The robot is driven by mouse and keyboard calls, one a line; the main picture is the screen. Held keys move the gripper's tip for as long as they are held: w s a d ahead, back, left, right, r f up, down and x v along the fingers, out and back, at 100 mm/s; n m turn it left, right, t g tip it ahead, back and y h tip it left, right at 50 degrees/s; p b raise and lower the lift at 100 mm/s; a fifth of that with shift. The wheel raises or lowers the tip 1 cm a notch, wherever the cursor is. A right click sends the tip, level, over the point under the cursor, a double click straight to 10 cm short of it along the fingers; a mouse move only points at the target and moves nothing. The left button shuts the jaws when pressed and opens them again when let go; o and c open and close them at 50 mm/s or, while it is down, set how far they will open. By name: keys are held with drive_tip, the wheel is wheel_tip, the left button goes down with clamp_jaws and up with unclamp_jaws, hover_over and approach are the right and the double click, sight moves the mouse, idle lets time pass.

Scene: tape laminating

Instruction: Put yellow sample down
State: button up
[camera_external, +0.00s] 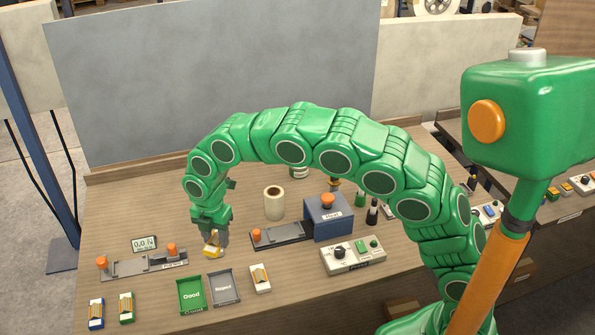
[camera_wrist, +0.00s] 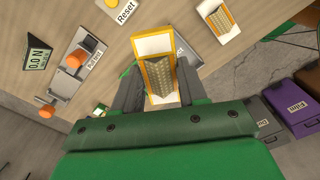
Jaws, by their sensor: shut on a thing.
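My gripper (camera_external: 211,240) is shut on the yellow sample (camera_external: 212,250), a small white card with a yellow edge. In the wrist view the sample (camera_wrist: 166,46) stands out between the two fingers (camera_wrist: 160,80), with a grey-brown textured strip along its middle. The external view shows it low over the table, behind the trays; I cannot tell whether it touches the tabletop. The green Good tray (camera_external: 191,295) and the grey Reject tray (camera_external: 223,287) lie in front of it, both looking empty. In the wrist view the sample partly hides the Reject tray (camera_wrist: 197,48).
A pull-test fixture (camera_external: 140,265) with orange knobs is at left. A blue press (camera_external: 328,220), control box (camera_external: 353,255) and tape roll (camera_external: 274,203) stand right and behind.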

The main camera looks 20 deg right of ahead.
drive_tip(key=w+d+m, duration=0.7)
drive_tip(key=w+d, duration=0.4)
drive_tip(key=m, duration=1.4)
hover_over(316, 192)
drive_tip(key=s, duration=0.1)
drive_tip(key=f, duration=0.1)
drive_tip(key=w+d+m, duration=0.2)
drive_tip(key=d+m, duration=0.6)
drive_tip(key=d, duration=0.6)
drive_tip(key=shift+d+f, duration=0.3)
drive_tip(key=shift+d, duration=0.1)
drive_tip(key=shift+a, duration=0.2)
drive_tip(key=s+a, duration=0.4)
drive_tip(key=a, duration=1.2)
drive_tip(key=shift+s+d+f, duration=0.1)
drive_tip(key=shift+s+f, duration=0.05)
drive_tip(key=shift+f, duration=5.25)
drive_tip(key=shift+f, duration=0.1)
